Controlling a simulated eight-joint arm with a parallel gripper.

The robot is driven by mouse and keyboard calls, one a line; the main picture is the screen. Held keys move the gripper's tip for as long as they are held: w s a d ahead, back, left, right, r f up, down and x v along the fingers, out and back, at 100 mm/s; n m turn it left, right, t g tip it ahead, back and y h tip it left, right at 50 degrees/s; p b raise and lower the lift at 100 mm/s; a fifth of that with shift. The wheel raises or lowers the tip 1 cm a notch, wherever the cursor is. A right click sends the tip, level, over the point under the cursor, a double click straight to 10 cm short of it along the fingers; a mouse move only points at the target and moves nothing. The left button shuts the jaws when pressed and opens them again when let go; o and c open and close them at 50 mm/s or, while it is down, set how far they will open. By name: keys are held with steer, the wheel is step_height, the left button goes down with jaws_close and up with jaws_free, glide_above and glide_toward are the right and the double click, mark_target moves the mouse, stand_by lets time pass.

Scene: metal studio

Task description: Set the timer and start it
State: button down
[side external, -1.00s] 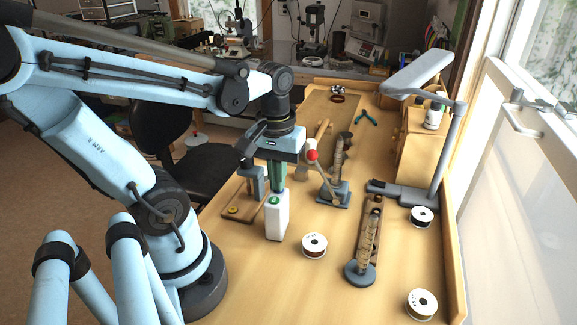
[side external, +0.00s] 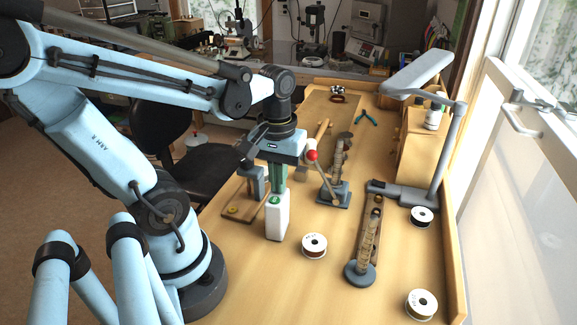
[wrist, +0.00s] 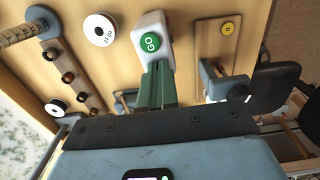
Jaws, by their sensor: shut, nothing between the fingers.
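A white upright box (side external: 277,222) with a green button on top stands on the bench. The button (wrist: 150,42) reads GO in the wrist view. My gripper (side external: 278,191) points down with its green fingers shut and empty, right over the box's top. In the wrist view the fingertips (wrist: 158,66) appear beside the GO button, over the box's top end; I cannot tell whether they touch it. A lever with a red knob (side external: 312,155) stands to the right on a blue-grey base (side external: 334,194). No timer display shows clearly.
A wooden board with a yellow button (side external: 233,211) lies left of the box. A white spool (side external: 314,245) lies to its right, and a coil post on a round base (side external: 360,273) stands beyond. A grey lamp (side external: 415,192) stands at the right.

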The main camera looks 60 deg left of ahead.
step_height(320, 180, up, 8)
stand_by(0.6)
stand_by(0.5)
step_height(320, 180, up, 7)
steer(key=shift+f, duration=0.15)
stand_by(0.3)
steer(key=shift+d+f, duration=0.1)
step_height(320, 180, down, 14)
steer(key=shift+r, duration=0.1)
stand_by(0.7)
stand_by(0.3)
